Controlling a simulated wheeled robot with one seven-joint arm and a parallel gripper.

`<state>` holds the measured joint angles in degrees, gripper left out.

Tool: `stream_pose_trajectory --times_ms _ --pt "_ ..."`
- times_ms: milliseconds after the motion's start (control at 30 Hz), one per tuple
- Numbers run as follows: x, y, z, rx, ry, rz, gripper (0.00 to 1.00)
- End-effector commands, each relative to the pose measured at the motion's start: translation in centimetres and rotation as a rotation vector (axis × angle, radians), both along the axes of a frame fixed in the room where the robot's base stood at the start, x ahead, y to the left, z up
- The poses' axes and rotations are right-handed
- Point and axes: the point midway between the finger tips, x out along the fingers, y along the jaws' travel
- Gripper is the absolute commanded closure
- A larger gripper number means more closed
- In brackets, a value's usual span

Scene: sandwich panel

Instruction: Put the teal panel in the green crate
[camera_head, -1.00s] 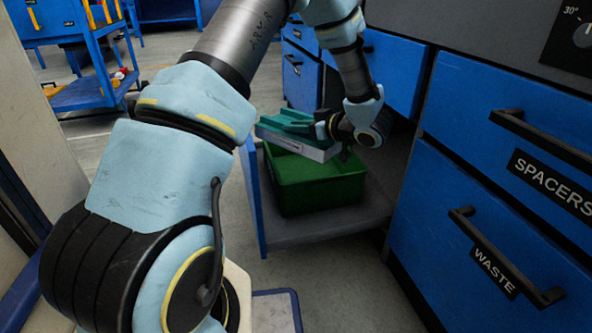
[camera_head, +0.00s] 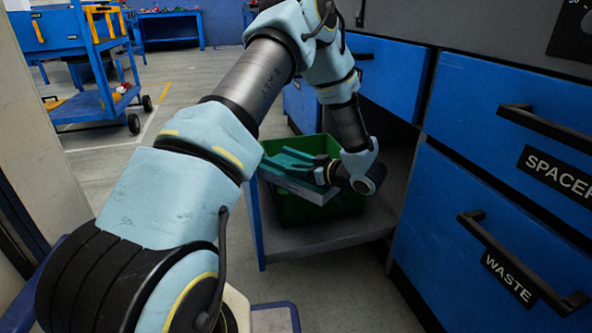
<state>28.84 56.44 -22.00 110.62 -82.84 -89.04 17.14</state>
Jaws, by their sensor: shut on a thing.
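The teal panel (camera_head: 287,166) has a teal ridged top and a pale grey edge. My gripper (camera_head: 326,172) is shut on its right side and holds it tilted, with its left end over the left part of the green crate. The green crate (camera_head: 283,213) sits on a grey shelf in an open bay of the blue cabinet. The panel appears at or just above the crate's rim; its depth relative to the opening is hard to tell. My gripper and wrist hide part of the panel and the crate's right side.
The grey shelf (camera_head: 318,238) has a blue side panel (camera_head: 257,228) at its left. Blue drawers marked SPACERS and WASTE (camera_head: 500,269) stand close on the right. A blue cart (camera_head: 100,103) stands back left. Open floor lies between.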

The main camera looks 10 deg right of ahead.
Motion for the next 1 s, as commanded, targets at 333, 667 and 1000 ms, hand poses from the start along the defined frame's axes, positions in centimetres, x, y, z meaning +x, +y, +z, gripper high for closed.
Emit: stream_pose_trajectory --times_ms 333,667,1000 --pt "0.0 0.0 0.0 0.0 0.0 0.0 0.41" --pt "0.0 0.0 -0.3 -0.001 0.001 0.0 0.41" --pt "-2.1 -2.3 1.3 0.0 0.001 -0.004 0.41"
